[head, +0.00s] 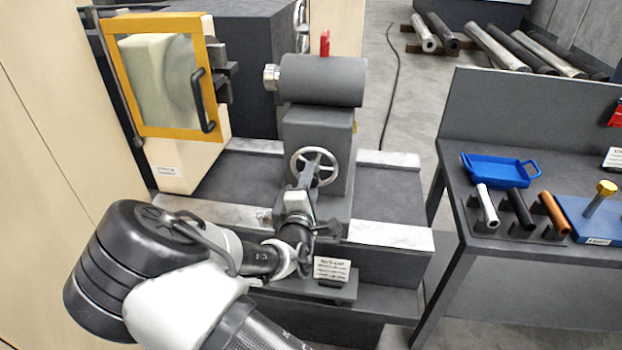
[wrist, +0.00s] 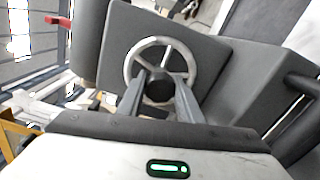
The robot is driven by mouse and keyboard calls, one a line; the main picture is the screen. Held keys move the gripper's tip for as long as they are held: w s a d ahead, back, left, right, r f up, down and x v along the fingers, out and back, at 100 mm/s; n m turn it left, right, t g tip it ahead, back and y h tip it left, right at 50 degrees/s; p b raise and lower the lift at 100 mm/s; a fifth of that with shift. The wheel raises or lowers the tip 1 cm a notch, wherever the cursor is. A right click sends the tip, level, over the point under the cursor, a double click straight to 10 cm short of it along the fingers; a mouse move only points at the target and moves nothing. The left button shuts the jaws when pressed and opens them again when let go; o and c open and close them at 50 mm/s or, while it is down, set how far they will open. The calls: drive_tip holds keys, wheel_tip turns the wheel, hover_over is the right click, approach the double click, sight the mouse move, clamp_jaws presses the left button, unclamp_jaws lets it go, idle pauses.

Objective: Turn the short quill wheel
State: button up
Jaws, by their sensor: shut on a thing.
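The quill wheel (head: 328,157) is a silver spoked handwheel on the front of a grey tailstock (head: 319,130). It also shows in the wrist view (wrist: 162,40), with a dark round hub (wrist: 158,87) at its centre. My gripper (head: 307,181) reaches the wheel from the front. In the wrist view the two fingers of my gripper (wrist: 159,85) lie on either side of the hub and are shut on it. The fingers hide the lower part of the rim. A short silver quill (head: 271,77) sticks out of the left end of the grey barrel (head: 322,80) above.
A red lever (head: 324,42) stands on the barrel. A yellow-framed guard door (head: 150,75) hangs open at left. A label card (head: 332,269) stands below my gripper. A workbench (head: 400,340) with a blue tray (head: 500,172) and several cylinders is at right.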

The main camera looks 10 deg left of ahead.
idle(0.3)
drive_tip(key=o, duration=1)
drive_tip(key=shift+o, duration=0.2)
drive_tip(key=shift+s, duration=0.15)
drive_tip(key=s, duration=1.7)
drive_tip(key=shift+a, duration=0.25)
